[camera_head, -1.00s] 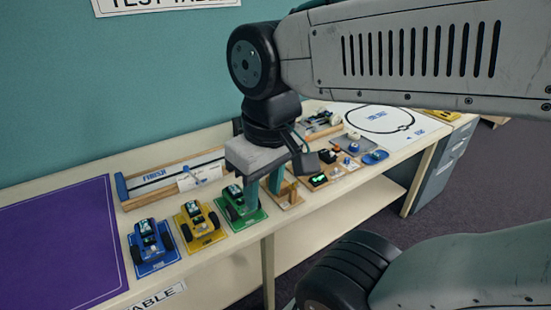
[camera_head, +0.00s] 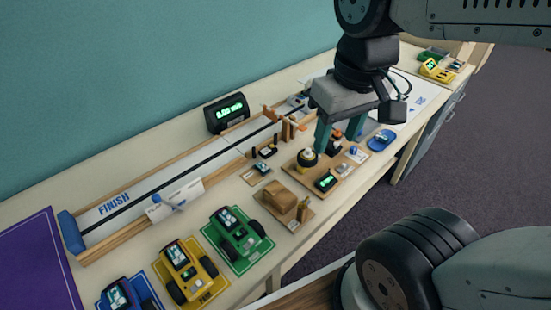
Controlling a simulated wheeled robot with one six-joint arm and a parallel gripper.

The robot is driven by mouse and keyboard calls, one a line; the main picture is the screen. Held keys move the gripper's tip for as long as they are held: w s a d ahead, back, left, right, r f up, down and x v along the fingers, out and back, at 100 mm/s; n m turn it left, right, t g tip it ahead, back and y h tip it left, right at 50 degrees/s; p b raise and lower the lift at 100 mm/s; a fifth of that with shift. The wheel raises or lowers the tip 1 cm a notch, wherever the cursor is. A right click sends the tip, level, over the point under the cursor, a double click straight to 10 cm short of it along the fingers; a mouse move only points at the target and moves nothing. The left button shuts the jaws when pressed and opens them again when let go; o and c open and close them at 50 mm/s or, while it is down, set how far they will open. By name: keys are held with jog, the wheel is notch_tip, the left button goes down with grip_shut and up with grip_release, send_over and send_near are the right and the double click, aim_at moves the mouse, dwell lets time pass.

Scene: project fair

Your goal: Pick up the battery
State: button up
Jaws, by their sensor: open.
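My gripper (camera_head: 342,140) is open, its two teal fingers pointing down over the wooden parts board (camera_head: 345,171) on the table. I cannot clearly single out the battery. A dark part shows between the fingers, too small to name. The fingers and palm hide some of what lies behind them. I cannot tell whether the fingers touch anything.
Green (camera_head: 238,238), yellow (camera_head: 188,272) and blue (camera_head: 127,295) toy cars stand at the front left. A long wooden track (camera_head: 112,207) runs behind, with a black timer (camera_head: 227,114). A wooden block stand (camera_head: 286,203) and blue dish (camera_head: 381,140) flank the board.

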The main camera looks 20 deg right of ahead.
jog(key=w+f+n, duration=0.1)
jog(key=w+f, duration=0.3)
jog(key=w, duration=0.7)
jog(key=n, duration=0.2)
send_over(262, 166)
notch_tip(262, 166, down, 19)
jog(key=shift+y, duration=0.3)
notch_tip(262, 166, down, 9)
jog(key=shift+s+r, duration=0.1)
jog(key=c, duration=1.1)
